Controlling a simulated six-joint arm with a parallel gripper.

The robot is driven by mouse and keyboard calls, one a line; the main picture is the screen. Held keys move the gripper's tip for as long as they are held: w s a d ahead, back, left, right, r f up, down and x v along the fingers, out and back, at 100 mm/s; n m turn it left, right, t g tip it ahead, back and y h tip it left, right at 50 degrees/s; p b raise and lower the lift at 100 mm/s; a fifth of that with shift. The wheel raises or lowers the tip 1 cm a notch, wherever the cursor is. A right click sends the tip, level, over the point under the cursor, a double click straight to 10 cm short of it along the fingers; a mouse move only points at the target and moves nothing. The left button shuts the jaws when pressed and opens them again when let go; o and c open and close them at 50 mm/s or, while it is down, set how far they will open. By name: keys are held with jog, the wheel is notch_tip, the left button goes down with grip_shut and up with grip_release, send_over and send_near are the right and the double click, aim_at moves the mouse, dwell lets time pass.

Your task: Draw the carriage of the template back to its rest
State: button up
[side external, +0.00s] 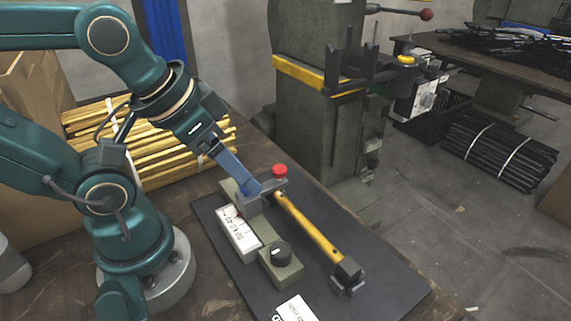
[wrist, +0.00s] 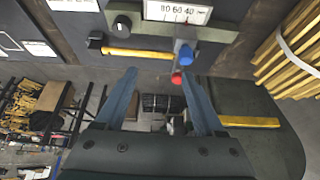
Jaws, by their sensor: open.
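The template is an olive rail (side external: 283,262) with a white numbered scale (side external: 238,232) on a dark mat. In the wrist view the carriage (wrist: 185,34) carries a blue knob (wrist: 186,54) and the red knob (wrist: 176,78). My gripper (side external: 250,185) is open and empty, close over the carriage. In the wrist view the red knob shows near the right fingertip of my gripper (wrist: 160,73); contact cannot be told.
A yellow bar (side external: 308,226) runs from the carriage to a dark end block (side external: 348,272). A black knob (side external: 281,252) stands on the rail's near part. A green press (side external: 325,130) stands behind, and yellow strips (side external: 90,135) lie bundled at left.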

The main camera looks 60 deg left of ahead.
jog(key=shift+c, duration=1)
jog(key=w+a+n+g, duration=0.1)
jog(key=n, duration=0.2)
jog(key=w+a+n+g, duration=0.1)
jog(key=n+g, duration=0.1)
jog(key=n, duration=0.1)
jog(key=w+a+n+g, duration=0.1)
jog(key=n+g, duration=0.1)
jog(key=shift+a+r+n, duration=0.3)
jog(key=shift+n, duration=0.1)
jog(key=shift+w+a+f, duration=0.1)
jog(key=shift+a+f, duration=0.05)
jog(key=shift+a, duration=0.05)
jog(key=shift+f+g, duration=0.3)
jog(key=shift+f, duration=2.45)
